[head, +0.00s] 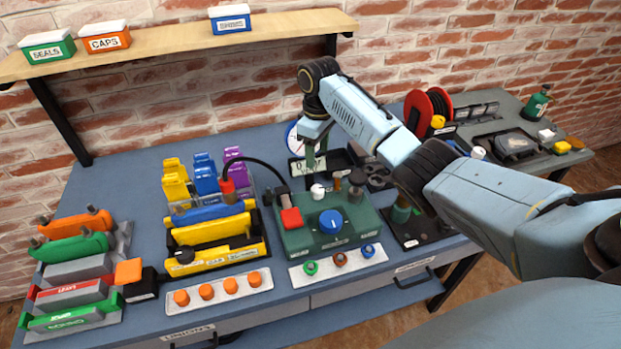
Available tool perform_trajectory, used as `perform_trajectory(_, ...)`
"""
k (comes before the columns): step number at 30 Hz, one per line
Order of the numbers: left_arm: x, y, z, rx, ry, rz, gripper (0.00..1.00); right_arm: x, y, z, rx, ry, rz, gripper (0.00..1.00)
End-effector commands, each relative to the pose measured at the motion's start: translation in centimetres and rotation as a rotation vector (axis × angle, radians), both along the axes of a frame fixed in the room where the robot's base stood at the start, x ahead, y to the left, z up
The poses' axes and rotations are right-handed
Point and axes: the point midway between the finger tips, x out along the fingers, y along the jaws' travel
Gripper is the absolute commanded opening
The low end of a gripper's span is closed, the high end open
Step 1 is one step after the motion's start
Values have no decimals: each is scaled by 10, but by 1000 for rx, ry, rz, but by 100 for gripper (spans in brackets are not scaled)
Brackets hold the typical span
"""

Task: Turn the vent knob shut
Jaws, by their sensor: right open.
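A green test block (290,238) stands on the bench, with a large round blue knob (331,221) on its top. A red square part (291,218), a small white cap (318,191) and a dark knob (357,180) are also on it. The labels are too small to read, so I cannot tell for sure which one is the vent knob. My right arm reaches in from the right. My right gripper (311,165) points down above the back of the green block, open, apart from the blue knob. My left gripper is not in view.
A white strip with several coloured caps (340,259) lies in front of the block. A yellow rack (212,232) and a black hose (262,165) are to its left. A red reel (428,110) stands behind my arm. A wooden shelf (180,48) hangs above.

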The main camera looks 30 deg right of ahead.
Motion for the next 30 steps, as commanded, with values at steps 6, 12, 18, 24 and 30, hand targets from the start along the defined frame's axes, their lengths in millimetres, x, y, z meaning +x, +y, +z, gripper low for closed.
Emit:
perform_trajectory(6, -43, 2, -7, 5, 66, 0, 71, -2, 1, -43, -1, 6, 1, 54)
perform_trajectory(12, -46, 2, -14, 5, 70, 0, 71, -1, 1, -85, 0, 4, 1, 54)
perform_trajectory(18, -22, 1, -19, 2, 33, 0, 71, -1, 1, -115, 0, 2, 1, 54)
perform_trajectory(24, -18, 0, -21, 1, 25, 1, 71, -1, 1, -125, 0, 1, 1, 54)
perform_trajectory(30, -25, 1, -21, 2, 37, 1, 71, -1, 1, -126, 0, 1, 1, 54)
